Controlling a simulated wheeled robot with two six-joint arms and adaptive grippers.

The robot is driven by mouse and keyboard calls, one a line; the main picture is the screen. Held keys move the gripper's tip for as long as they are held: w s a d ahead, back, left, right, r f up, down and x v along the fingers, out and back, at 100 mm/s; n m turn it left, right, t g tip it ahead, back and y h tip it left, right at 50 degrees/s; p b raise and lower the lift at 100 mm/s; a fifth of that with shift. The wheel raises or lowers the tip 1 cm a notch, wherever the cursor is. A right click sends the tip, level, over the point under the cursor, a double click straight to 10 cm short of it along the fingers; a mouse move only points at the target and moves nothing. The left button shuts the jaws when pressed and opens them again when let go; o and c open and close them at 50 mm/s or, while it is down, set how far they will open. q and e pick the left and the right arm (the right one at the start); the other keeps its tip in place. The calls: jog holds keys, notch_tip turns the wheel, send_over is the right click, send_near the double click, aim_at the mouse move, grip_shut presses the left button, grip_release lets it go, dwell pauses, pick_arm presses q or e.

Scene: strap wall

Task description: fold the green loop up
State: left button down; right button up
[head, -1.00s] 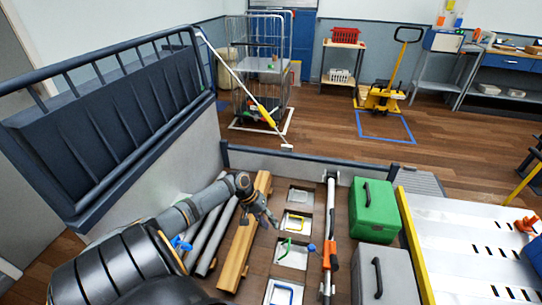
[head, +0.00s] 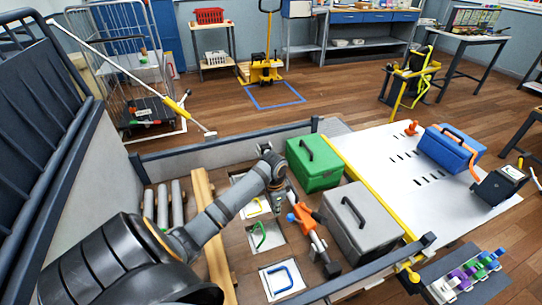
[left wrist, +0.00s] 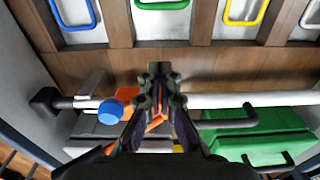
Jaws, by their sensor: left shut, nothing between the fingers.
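The green loop (head: 259,236) is in a recessed pale plate on the wooden deck, between a yellow loop (head: 256,206) and a blue loop (head: 281,280). Its exact tilt is hard to tell. In the left wrist view the green loop (left wrist: 162,5) is cut by the top edge, with the blue loop (left wrist: 76,18) to its left and the yellow loop (left wrist: 246,12) to its right. My left gripper (head: 283,203) is shut and empty, apart from the green loop, near the bar with the orange handle. It also shows in the left wrist view (left wrist: 160,72). My right gripper is not in view.
The bar's orange part (head: 303,216) has a blue knob (head: 291,218). A green case (head: 315,170) and a grey case (head: 360,222) stand to its right. A wooden beam (head: 214,240) lies left of the plates. A white slotted panel (head: 385,160) is further right.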

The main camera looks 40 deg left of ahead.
pick_arm(q)
jog(key=f+b, duration=0.1)
jog(key=f, duration=0.4)
jog(key=f+b, duration=0.1)
jog(key=f, duration=0.4)
jog(key=shift+w+d, duration=0.2)
jog(key=s+a, duration=0.1)
jog(key=s+a+r+p, duration=0.1)
jog(key=s, duration=0.1)
jog(key=shift+s+r+p, duration=0.15)
jog(key=shift+s+p, duration=0.05)
jog(key=shift+p, duration=0.1)
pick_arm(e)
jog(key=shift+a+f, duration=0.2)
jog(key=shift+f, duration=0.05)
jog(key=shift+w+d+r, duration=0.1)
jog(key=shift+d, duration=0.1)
